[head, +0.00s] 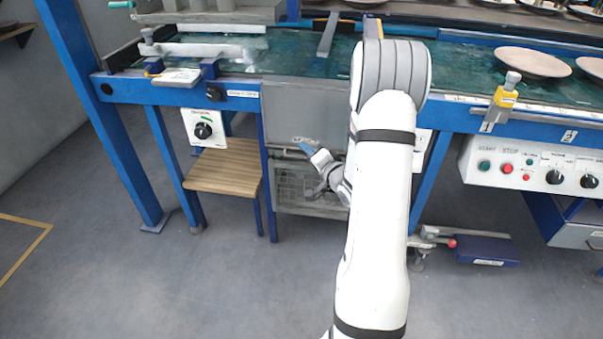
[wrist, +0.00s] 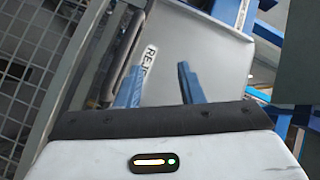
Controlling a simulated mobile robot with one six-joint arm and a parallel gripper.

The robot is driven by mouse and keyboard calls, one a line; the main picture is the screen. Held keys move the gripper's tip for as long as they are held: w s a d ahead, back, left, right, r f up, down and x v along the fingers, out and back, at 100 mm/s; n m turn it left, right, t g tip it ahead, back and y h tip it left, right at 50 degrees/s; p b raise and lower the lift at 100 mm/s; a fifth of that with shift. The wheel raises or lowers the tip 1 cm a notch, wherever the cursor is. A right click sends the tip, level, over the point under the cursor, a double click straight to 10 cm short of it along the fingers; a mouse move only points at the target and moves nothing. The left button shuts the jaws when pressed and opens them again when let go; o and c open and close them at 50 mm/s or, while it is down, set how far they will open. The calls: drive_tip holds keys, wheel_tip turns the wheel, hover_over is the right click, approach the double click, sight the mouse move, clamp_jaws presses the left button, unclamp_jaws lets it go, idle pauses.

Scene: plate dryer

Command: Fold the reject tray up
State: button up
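The reject tray (head: 290,108) is a grey panel hanging down from the conveyor's front edge, left of my arm in the head view. In the wrist view the tray (wrist: 190,50) fills the upper middle, with a white label (wrist: 149,60) reading "REJ" and partly hidden. A dark bar-like handle (wrist: 124,50) runs beside the label. My gripper (head: 306,148) is at the tray's lower edge in the head view. In the wrist view its two blue fingers (wrist: 160,70) are apart with nothing seen between them. I cannot tell whether they touch the tray.
A wire-mesh crate (head: 300,188) sits below the tray, its mesh also at the left of the wrist view (wrist: 35,60). A wooden step (head: 224,166) stands left of it. Blue frame legs (head: 265,180) stand nearby. A control box (head: 530,168) is at the right. Floor in front is clear.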

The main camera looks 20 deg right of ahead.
sight(303, 157)
wheel_tip(303, 157, down, 7)
drive_tip(key=s+d+m+t+y+b, duration=0.2)
drive_tip(key=m+t+b, duration=0.1)
drive_tip(key=shift+a+r+b+x, duration=0.15)
drive_tip(key=shift+b+x, duration=0.3)
drive_tip(key=shift+x, duration=1.35)
drive_tip(key=shift+a+r+b+x, duration=0.15)
drive_tip(key=shift+b+x, duration=0.3)
drive_tip(key=shift+x, duration=1.4)
drive_tip(key=shift+s+d, duration=0.1)
drive_tip(key=shift+c, duration=0.5)
clamp_jaws()
